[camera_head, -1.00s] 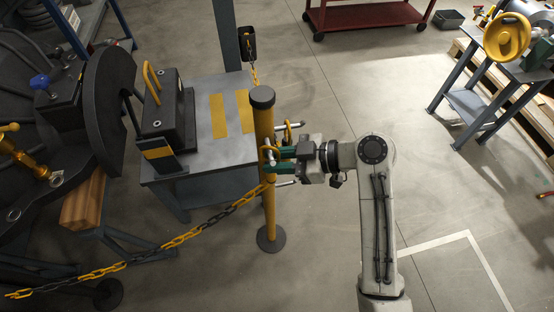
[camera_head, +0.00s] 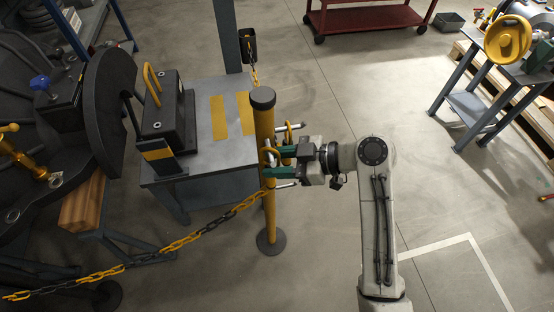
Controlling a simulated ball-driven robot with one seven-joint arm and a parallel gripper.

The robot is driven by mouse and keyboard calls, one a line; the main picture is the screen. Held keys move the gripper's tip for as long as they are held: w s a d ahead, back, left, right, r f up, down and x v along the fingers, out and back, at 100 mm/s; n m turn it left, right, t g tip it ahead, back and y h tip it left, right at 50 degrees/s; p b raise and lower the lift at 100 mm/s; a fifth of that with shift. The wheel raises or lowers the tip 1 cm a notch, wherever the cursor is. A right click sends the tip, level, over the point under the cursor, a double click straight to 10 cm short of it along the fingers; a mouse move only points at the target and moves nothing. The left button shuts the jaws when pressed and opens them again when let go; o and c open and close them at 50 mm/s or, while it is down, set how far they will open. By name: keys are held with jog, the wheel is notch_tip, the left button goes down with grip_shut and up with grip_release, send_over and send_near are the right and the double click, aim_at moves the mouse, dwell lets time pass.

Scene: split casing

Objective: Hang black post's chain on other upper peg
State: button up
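The yellow post (camera_head: 269,212) with a black cap stands upright in the middle, on a round dark base. Short metal pegs stick out to its right: an upper peg (camera_head: 297,126) with a yellow link around or beside it, and a lower peg (camera_head: 286,185). A yellow-and-black chain (camera_head: 172,245) sags from the lower left up to the post. A yellow end link (camera_head: 270,155) shows close to my gripper (camera_head: 272,161). My gripper points left with its green fingers apart, against or very near the post. Whether the link touches a finger or a peg is unclear.
A grey table (camera_head: 205,160) with a black block and yellow stripes stands just behind the post. Another chain (camera_head: 254,76) hangs from a dark holder (camera_head: 248,45) behind it. A workbench with a yellow handwheel (camera_head: 507,37) is at right.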

jog(key=shift+o, duration=0.6)
jog(key=shift+w, duration=0.1)
jog(key=shift+d+r, duration=0.1)
jog(key=v, duration=1)
jog(key=shift+d, duration=0.25)
